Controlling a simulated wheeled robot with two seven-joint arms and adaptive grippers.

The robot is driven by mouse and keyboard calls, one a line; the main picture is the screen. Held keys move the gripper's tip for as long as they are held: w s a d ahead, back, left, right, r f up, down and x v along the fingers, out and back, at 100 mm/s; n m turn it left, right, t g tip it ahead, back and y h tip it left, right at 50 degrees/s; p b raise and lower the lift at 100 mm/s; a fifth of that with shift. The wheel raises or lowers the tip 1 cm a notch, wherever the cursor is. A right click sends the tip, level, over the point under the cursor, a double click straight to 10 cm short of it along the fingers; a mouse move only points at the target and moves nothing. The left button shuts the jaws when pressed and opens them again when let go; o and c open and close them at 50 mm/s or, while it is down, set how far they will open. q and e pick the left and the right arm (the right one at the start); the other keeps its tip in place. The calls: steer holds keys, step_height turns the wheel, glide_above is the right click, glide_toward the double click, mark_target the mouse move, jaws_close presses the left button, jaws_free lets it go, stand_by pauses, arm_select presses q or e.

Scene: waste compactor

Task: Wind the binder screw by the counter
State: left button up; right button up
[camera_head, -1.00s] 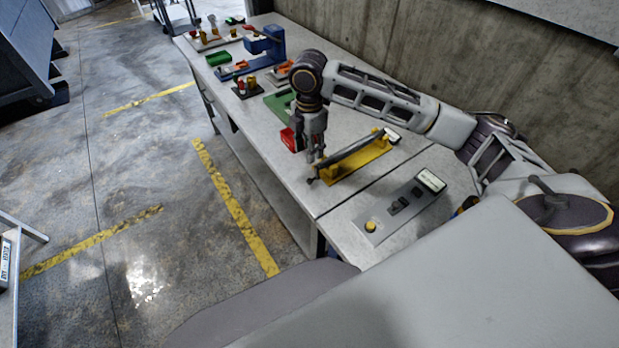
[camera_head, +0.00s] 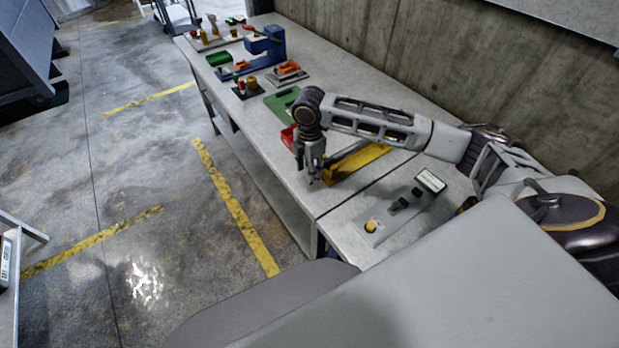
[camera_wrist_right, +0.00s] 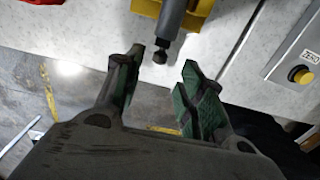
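The binder screw is a dark grey rod (camera_head: 350,154) on a yellow bracket (camera_head: 362,166) on the bench; my right gripper hides its near end in the head view. In the right wrist view the rod (camera_wrist_right: 172,22) ends in a small dark knob, just ahead of and between the fingertips, apart from both. My right gripper (camera_head: 312,178) points down at the rod's end near the bench edge. Its green-padded fingers (camera_wrist_right: 158,92) are open and empty. The counter, a white display (camera_head: 431,180), sits on a grey panel beside the bracket. My left gripper is not in view.
The grey panel (camera_head: 384,222) carries a yellow button and dark switches. A red tray (camera_head: 289,137) and green plate (camera_head: 281,102) lie behind my gripper. A blue clamp frame (camera_head: 266,46) stands farther along. Concrete wall borders the bench; open floor lies left.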

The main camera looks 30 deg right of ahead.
steer(key=shift+f, duration=2.75)
jaws_close()
